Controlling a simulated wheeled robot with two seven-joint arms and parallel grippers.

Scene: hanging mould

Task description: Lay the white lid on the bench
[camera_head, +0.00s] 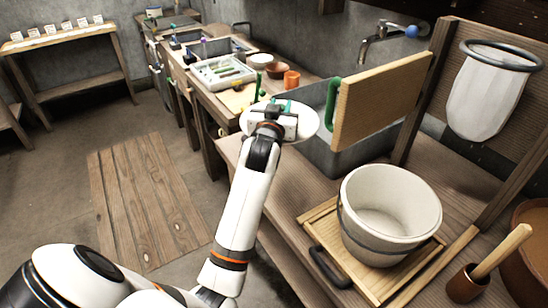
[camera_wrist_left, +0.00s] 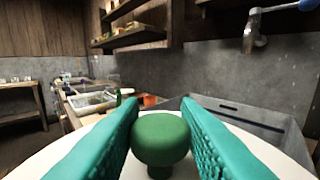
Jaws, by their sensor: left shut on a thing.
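The white lid (camera_head: 309,122) is a round disc with a green knob (camera_wrist_left: 160,137). My left gripper (camera_head: 281,107) is shut on the knob, and its two teal fingers (camera_wrist_left: 160,130) stand on either side of it in the left wrist view. The lid appears roughly level, over the area by the left end of the grey sink. My gripper and wrist cover part of it. I cannot tell whether it touches anything below. The wooden bench (camera_head: 276,200) runs along the front right. My right gripper is not in view.
A white bucket (camera_head: 390,210), open at the top, stands on a wooden tray (camera_head: 318,217) on the bench. A wooden board with a green handle (camera_head: 380,98) stands by the grey sink (camera_head: 312,97). A white cloth bag (camera_head: 487,95) hangs from a ring. An orange cup (camera_head: 292,79) is behind the lid.

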